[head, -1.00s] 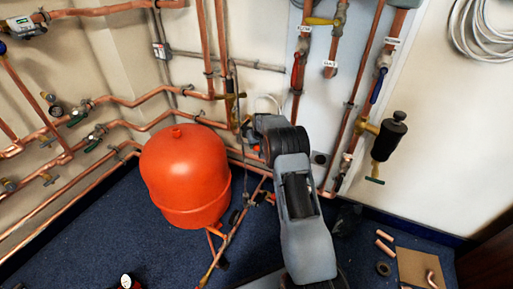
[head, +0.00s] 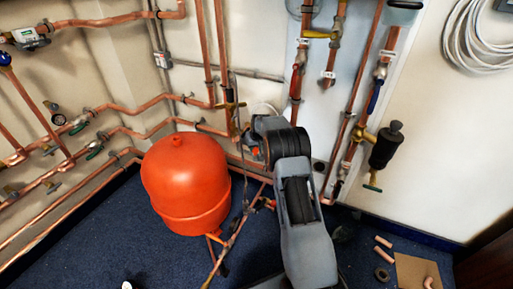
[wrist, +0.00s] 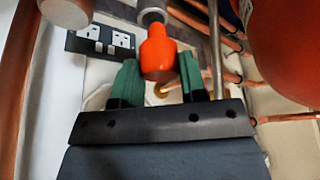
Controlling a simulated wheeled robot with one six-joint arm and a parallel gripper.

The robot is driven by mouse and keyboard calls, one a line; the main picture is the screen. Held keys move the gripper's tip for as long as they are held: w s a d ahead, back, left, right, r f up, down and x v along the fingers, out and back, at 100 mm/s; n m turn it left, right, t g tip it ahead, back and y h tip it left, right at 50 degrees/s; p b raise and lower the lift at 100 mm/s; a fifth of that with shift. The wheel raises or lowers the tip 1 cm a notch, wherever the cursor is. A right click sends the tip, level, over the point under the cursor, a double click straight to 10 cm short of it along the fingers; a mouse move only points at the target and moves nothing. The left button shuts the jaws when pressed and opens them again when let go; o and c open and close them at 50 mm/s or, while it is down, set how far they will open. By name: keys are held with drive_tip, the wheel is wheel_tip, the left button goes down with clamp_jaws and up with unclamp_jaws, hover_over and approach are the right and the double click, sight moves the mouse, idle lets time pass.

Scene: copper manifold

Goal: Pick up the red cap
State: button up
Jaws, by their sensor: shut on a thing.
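The red cap (wrist: 158,54), orange-red with a narrower end, sits between the two green fingers of my gripper (wrist: 160,75) in the wrist view. My gripper is shut on it. A grey round fitting (wrist: 152,11) shows right behind the cap; I cannot tell whether they touch. In the head view my arm covers most of the gripper, and a small orange-red spot (head: 256,151), perhaps the cap, shows at its left edge.
The large red vessel (head: 187,187) stands just left of my arm. Copper pipes (head: 221,45) run along both walls close to the gripper. A black-bodied valve (head: 386,146) juts out at the right. Loose copper pieces (head: 384,242) lie on the floor at right.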

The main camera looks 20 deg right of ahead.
drive_tip(key=s+a+r+p, duration=0.4)
drive_tip(key=s+a+r, duration=0.5)
drive_tip(key=shift+a, duration=0.25)
drive_tip(key=shift+s, duration=0.1)
drive_tip(key=shift+r+p, duration=1.8)
drive_tip(key=shift+r, duration=0.45)
drive_tip(key=shift+d, duration=0.1)
